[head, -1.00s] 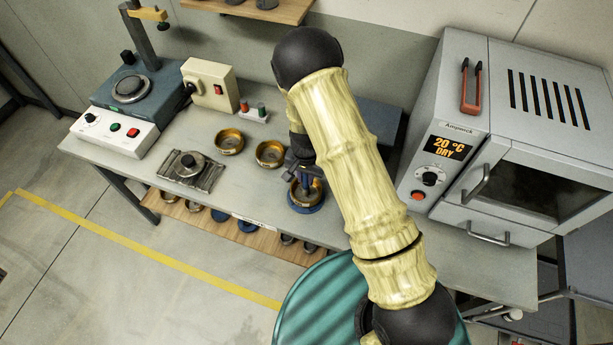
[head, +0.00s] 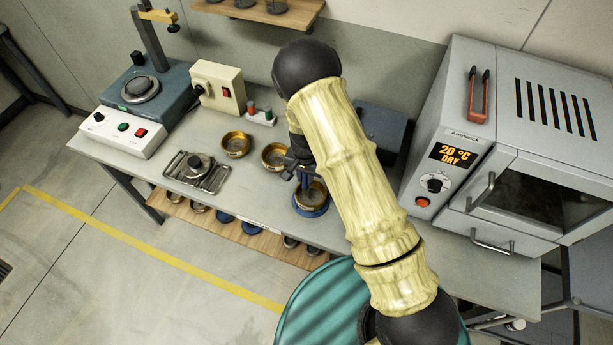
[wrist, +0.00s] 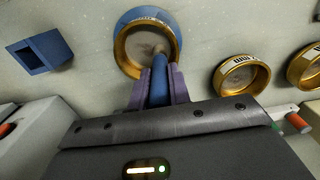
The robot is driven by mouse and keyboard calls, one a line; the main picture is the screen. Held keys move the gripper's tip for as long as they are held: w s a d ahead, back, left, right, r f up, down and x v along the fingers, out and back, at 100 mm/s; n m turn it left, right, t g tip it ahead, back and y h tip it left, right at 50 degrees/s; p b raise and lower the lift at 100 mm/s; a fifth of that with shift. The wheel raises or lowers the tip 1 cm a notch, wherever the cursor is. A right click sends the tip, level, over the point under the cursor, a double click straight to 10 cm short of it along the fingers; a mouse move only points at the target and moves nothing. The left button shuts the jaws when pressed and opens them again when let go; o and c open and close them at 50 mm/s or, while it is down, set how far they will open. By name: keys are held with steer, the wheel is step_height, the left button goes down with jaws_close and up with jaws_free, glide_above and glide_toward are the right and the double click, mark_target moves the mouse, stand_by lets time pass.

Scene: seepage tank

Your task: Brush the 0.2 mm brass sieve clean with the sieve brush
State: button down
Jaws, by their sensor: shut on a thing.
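A brass sieve (head: 318,190) stands at the bench's front edge in a blue round base (head: 311,212). In the wrist view the same sieve (wrist: 122,58) shows its gold rim, a label I cannot read and a greyish mesh. My gripper (wrist: 158,88) is shut on the blue handle of the sieve brush (wrist: 159,70). The brush also shows in the head view (head: 304,182), upright over the sieve. Its lower end reaches over the sieve's near-side rim in the wrist view; the bristles are hidden, and I cannot tell whether they touch the mesh.
Two more brass sieves (head: 235,144) (head: 275,156) stand behind on the bench. A blue open holder (wrist: 40,50) lies to the left in the wrist view. A grey oven (head: 470,150) stands right, a balance (head: 140,95) far left. A wire rack (head: 197,172) holds a lidded dish.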

steer(key=shift+s+d, duration=0.75)
steer(key=shift+d, duration=0.15)
steer(key=shift+d, duration=0.1)
steer(key=shift+s+d+b, duration=0.5)
steer(key=shift+s+d, duration=0.25)
steer(key=shift+w+a, duration=0.1)
steer(key=shift+a, duration=0.05)
steer(key=shift+w+a+p, duration=0.3)
steer(key=shift+w+a, duration=0.4)
steer(key=shift+a, duration=0.05)
steer(key=shift+w, duration=0.1)
steer(key=shift+w+a, duration=0.65)
steer(key=shift+a, duration=0.2)
steer(key=shift+d, duration=0.1)
